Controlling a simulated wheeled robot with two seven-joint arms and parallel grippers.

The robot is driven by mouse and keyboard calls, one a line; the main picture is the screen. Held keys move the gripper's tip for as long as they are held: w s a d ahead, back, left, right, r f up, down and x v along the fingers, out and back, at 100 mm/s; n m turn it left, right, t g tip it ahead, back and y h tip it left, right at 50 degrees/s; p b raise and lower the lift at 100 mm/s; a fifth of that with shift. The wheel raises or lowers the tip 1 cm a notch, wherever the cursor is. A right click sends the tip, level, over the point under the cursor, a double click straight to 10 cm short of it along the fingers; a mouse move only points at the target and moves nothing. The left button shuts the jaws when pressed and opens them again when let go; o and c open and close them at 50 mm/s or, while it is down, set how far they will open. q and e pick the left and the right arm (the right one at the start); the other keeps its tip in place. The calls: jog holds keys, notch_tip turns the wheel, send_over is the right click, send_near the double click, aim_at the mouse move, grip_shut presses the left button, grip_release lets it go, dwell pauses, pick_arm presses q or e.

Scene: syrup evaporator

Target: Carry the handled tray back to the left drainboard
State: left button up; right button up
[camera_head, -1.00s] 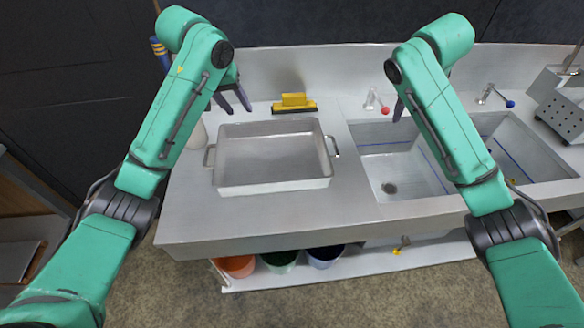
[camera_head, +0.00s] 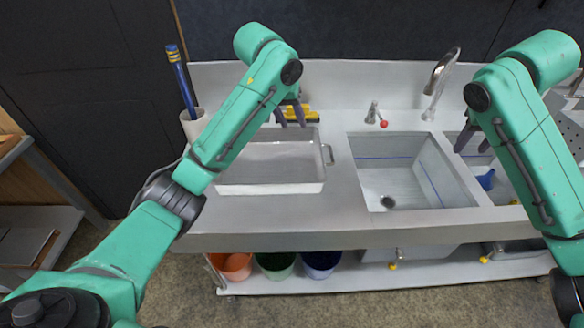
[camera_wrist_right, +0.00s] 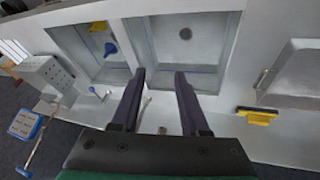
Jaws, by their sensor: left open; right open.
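The handled tray (camera_head: 272,189) is a shallow grey metal pan with a loop handle at its right end. It rests flat on the left drainboard (camera_head: 335,211), the flat steel top left of the basins. My left forearm hides its left end. My left gripper (camera_head: 291,122) is open and empty, over the tray's far side, with no visible contact. My right gripper (camera_head: 472,146) is open and empty over the basins, well right of the tray. The right wrist view shows its spread fingers (camera_wrist_right: 158,78) and the tray (camera_wrist_right: 292,72) at the right edge.
A yellow brush (camera_head: 308,116) lies behind the tray. A white holder (camera_head: 194,124) with blue rods stands at the back left. The left basin (camera_head: 398,172) is empty. A red-knobbed tap (camera_head: 376,117) stands behind it. Several buckets (camera_head: 322,263) sit on the shelf below.

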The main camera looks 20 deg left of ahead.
jog(key=v, duration=0.8)
jog(key=shift+a, duration=0.2)
jog(key=shift+d, duration=0.1)
